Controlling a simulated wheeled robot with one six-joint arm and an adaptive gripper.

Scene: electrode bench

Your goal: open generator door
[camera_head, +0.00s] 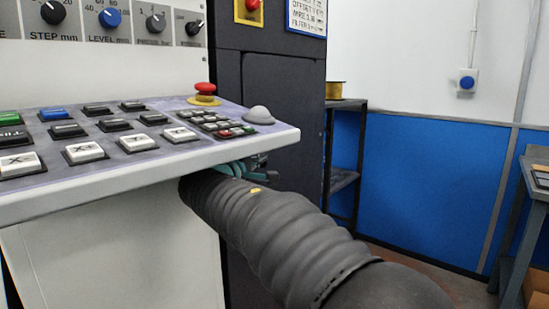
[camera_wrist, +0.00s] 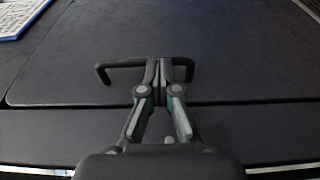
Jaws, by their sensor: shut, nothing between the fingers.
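The generator is a dark cabinet behind the control console in the head view, with its dark door (camera_head: 284,120) partly hidden by the console. In the wrist view the flat dark door (camera_wrist: 235,35) fills the upper part, with a thin black bar handle (camera_wrist: 118,65). My gripper (camera_wrist: 158,68) is shut and empty, its fingertips overlapping the middle of the handle. I cannot tell whether they touch the bar or lie behind it. In the head view my gripper (camera_head: 240,170) is mostly hidden beneath the console's edge. The door looks closed.
The sloped control console (camera_head: 130,170), with buttons and a red emergency knob (camera_head: 205,90), juts out over my arm. A dark shelf rack (camera_head: 345,180) stands right of the cabinet. A table (camera_head: 535,190) is at the far right. Floor between them is partly visible.

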